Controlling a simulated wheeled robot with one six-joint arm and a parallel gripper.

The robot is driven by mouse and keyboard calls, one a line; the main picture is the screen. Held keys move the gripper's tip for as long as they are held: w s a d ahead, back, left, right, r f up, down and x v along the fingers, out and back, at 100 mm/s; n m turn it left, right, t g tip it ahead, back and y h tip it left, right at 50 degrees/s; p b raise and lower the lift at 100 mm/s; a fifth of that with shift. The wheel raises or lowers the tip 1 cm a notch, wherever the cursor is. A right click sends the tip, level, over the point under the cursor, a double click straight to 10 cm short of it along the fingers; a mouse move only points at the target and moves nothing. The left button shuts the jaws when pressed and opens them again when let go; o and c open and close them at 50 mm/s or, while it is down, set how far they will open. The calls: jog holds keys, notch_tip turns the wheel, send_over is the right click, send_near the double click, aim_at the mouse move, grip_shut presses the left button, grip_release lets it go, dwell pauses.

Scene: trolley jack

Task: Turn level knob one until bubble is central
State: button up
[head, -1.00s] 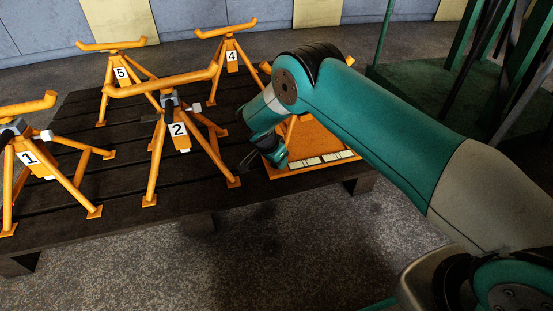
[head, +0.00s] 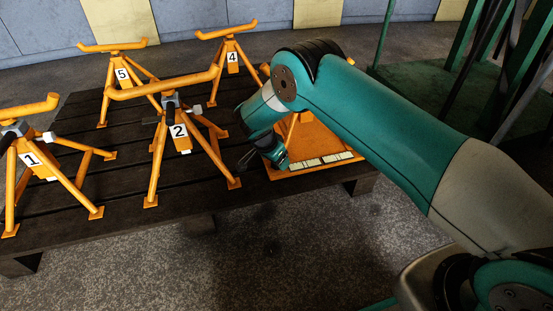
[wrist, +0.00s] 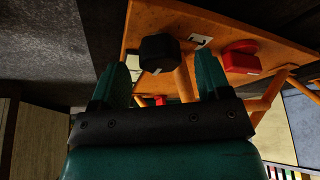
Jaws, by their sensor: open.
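In the wrist view my gripper (wrist: 162,72) is open, with one teal finger on each side. A black faceted knob (wrist: 159,50) shows in the gap between the fingertips, in front of an orange plate (wrist: 222,20). I see no finger touching it. A small white label with a dark mark (wrist: 199,41) is right of the knob, and a red knob (wrist: 240,60) is farther right. In the head view my gripper (head: 247,160) is low beside the orange base (head: 310,140), partly hidden by my wrist. No bubble can be made out.
Orange stands numbered 1 (head: 78,187), 2 (head: 154,165), 4 (head: 244,54) and 5 (head: 103,101) stand on a dark slatted pallet (head: 110,225), left of and behind my gripper. Pale strips (head: 322,160) lie along the base's front edge. Grey floor in front is clear.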

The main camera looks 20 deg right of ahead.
jog(key=p+v, duration=0.7)
jog(key=v, duration=0.9)
jog(key=shift+f, duration=0.1)
